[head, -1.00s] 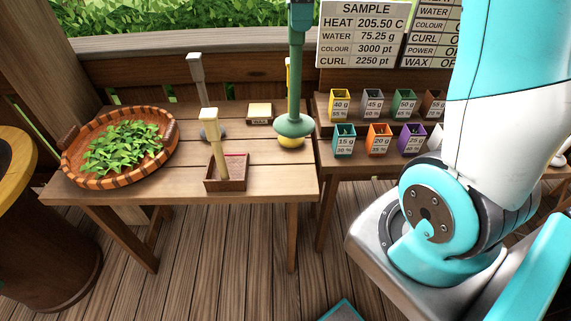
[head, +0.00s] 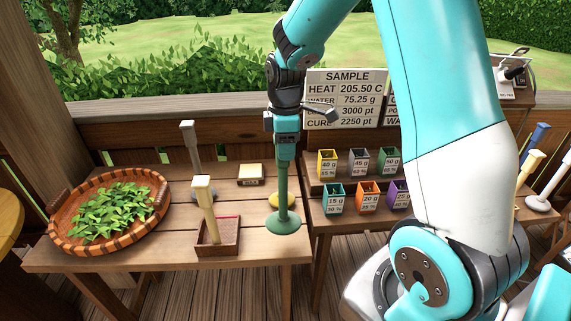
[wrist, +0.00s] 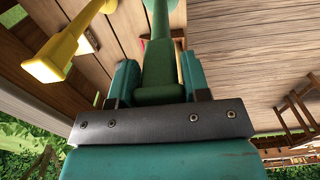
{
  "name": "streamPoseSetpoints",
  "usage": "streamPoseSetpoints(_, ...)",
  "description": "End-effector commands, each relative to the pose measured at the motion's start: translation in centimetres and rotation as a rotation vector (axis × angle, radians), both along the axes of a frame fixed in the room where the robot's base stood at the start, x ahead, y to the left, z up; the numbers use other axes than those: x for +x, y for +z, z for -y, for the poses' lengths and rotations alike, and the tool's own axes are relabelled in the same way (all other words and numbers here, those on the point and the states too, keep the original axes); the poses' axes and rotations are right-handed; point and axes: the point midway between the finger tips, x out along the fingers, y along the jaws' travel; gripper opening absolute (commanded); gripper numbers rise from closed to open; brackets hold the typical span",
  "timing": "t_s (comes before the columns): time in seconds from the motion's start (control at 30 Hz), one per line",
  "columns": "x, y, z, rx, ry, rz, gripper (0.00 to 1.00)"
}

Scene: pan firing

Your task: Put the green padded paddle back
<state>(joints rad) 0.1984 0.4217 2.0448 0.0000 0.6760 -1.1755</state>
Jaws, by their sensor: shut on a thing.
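My gripper (head: 284,158) is shut on the handle of the green padded paddle (head: 283,195). The paddle hangs upright, its round green pad at the bottom, over the right front part of the wooden table (head: 150,258). I cannot tell whether the pad touches the tabletop. In the wrist view the green handle (wrist: 161,50) runs between my gripper's fingers (wrist: 160,85). A yellow paddle (head: 274,199) stands just behind the green one and is partly hidden by it; it also shows in the wrist view (wrist: 50,62).
A cream-handled paddle (head: 204,200) stands in a brown tray (head: 230,246) to the left. A grey paddle (head: 191,155) stands behind it. A basket of leaves (head: 65,240) fills the table's left. Labelled cups (head: 367,198) stand on the right.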

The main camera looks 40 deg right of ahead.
Motion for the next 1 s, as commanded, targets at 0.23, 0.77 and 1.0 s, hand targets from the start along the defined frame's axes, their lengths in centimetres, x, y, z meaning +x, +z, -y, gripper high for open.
streamPoseSetpoints(0.23,0.0,-2.3,0.0,0.000,-0.001,-0.002,0.00)
streamPoseSetpoints(0.77,0.0,-6.0,0.0,0.000,-0.001,0.002,0.00)
streamPoseSetpoints(1.0,0.0,-6.3,0.0,-0.001,-0.001,0.001,0.61)
